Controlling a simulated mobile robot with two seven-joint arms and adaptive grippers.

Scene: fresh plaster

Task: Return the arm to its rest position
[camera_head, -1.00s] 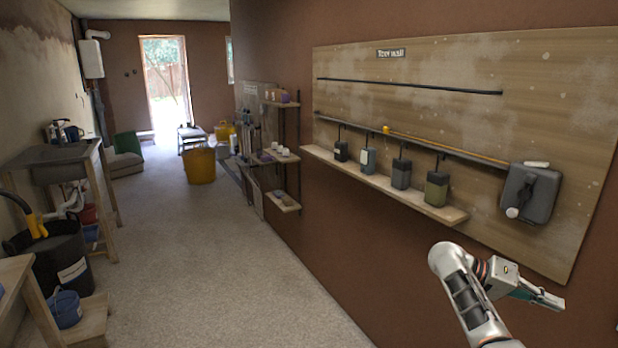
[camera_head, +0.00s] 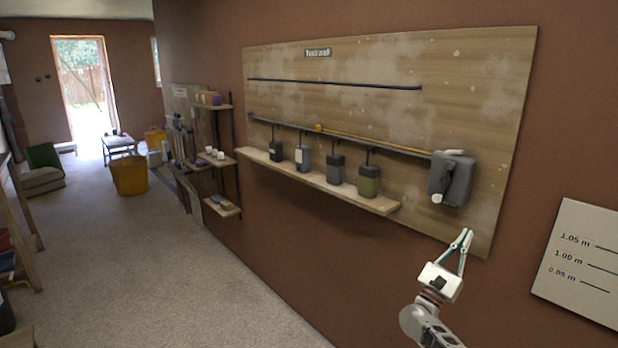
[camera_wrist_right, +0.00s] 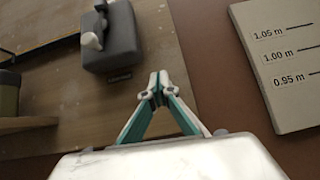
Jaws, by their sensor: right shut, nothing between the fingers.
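My right gripper (camera_head: 464,238) is in front of the wall, just below the lower right part of the wooden tool board (camera_head: 470,100). Its fingers point up and come together at the tips, with nothing between them. In the right wrist view the fingertips (camera_wrist_right: 156,88) meet, shut and empty, below a grey container (camera_wrist_right: 112,40). That container (camera_head: 452,182) hangs at the right end of the board in the head view, apart from the gripper. My left gripper shows in no view.
A ledge (camera_head: 310,182) below the board's rail has several dark containers above it. A white height-mark panel (camera_head: 580,262) is on the wall at right; it also shows in the wrist view (camera_wrist_right: 285,60). Small shelves (camera_head: 222,160) stand farther left. The floor (camera_head: 180,270) at left is open.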

